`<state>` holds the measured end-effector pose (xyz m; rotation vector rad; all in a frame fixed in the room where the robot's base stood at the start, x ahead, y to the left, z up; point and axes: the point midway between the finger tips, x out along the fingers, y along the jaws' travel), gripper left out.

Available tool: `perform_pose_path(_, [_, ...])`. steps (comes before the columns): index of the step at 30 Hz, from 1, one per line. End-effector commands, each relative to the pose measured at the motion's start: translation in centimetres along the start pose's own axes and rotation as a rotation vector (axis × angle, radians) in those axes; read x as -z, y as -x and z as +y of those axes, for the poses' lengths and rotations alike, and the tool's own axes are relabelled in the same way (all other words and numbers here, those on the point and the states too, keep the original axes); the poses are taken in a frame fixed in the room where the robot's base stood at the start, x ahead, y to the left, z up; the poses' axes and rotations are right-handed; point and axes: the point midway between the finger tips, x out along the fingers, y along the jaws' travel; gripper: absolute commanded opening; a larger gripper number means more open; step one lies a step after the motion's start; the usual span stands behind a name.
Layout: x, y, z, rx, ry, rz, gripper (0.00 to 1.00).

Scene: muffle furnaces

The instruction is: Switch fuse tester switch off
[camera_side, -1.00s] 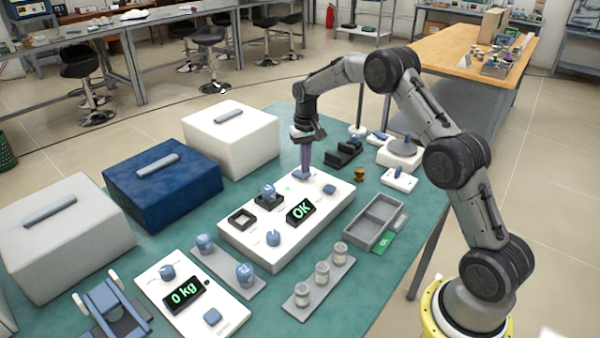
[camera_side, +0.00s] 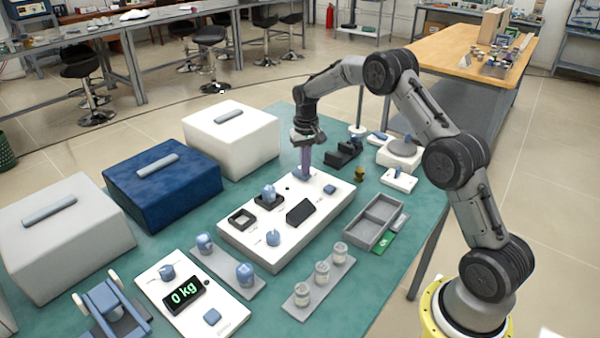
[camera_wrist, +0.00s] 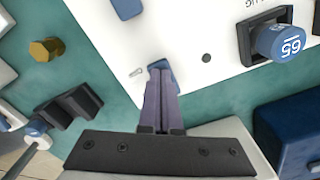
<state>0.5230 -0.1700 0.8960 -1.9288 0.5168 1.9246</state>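The fuse tester (camera_side: 235,240) is a long white box on the green table. Its display (camera_side: 300,211) is dark, and its small round indicator (camera_side: 287,188) is dark too. The blue tester switch sits at the box's far end, mostly hidden by my fingers in the side view; it also shows in the wrist view (camera_wrist: 160,66). My gripper (camera_side: 304,173) points down over the switch. Its purple fingers are together, with tips at the switch in the wrist view (camera_wrist: 160,82). A blue-capped part marked 65 (camera_wrist: 283,43) sits in a black socket on the tester.
A blue button (camera_side: 329,189) and a blue knob (camera_side: 273,237) are also on the tester. A black holder (camera_side: 343,154) and a brass piece (camera_side: 359,174) stand close by on the right. Large white and blue furnaces (camera_side: 165,190) stand on the left.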

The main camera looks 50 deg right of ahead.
Motion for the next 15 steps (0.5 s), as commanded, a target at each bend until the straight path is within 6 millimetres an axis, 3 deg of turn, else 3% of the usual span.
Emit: perform_pose_path(15, [0.0, 3.5, 0.0, 0.0, 0.0, -0.001, 0.0])
